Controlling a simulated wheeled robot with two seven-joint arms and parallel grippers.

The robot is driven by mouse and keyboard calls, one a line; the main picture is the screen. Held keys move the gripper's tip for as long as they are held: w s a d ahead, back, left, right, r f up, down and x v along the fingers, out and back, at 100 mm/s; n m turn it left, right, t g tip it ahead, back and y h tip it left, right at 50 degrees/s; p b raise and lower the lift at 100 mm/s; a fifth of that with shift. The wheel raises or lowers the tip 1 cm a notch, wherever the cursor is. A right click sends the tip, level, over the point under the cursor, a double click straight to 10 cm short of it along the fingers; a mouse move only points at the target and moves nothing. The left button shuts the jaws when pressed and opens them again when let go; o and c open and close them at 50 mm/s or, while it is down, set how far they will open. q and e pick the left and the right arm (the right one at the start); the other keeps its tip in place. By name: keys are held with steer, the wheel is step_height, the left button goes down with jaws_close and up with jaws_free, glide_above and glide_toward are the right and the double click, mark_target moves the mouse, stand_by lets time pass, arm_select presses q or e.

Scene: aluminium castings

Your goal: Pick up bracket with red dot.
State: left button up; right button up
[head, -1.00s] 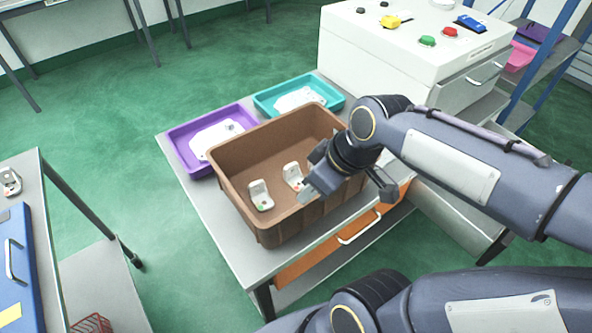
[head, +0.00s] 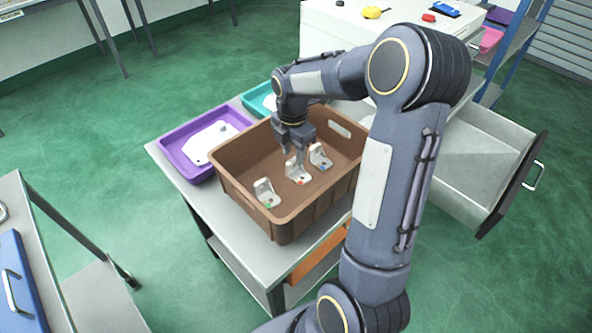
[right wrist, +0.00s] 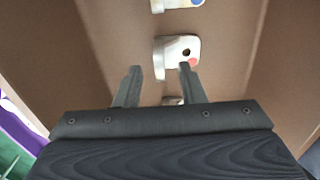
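The bracket with the red dot (head: 296,170) is a small pale L-shaped casting in the brown crate (head: 232,181), between two similar brackets. My right gripper (head: 297,150) points down into the crate above this bracket. In the right wrist view the two fingers (right wrist: 160,70) are apart. The red-dot bracket (right wrist: 177,49) shows just at and beyond the fingertips, its red dot near the right finger. I cannot tell whether a finger touches it. My left gripper is out of view.
A bracket with a green dot (head: 266,192) and one with a blue dot (head: 320,156) stand in the crate either side. Crate walls surround the gripper. A purple tray (head: 175,152) and a teal tray (head: 256,101) lie beside the crate. An open drawer (head: 470,195) is at right.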

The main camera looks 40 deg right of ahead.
mark_target(293, 159)
step_height(293, 159, down, 4)
steer(key=shift+r, duration=0.1)
jaws_close()
stand_by(0.4)
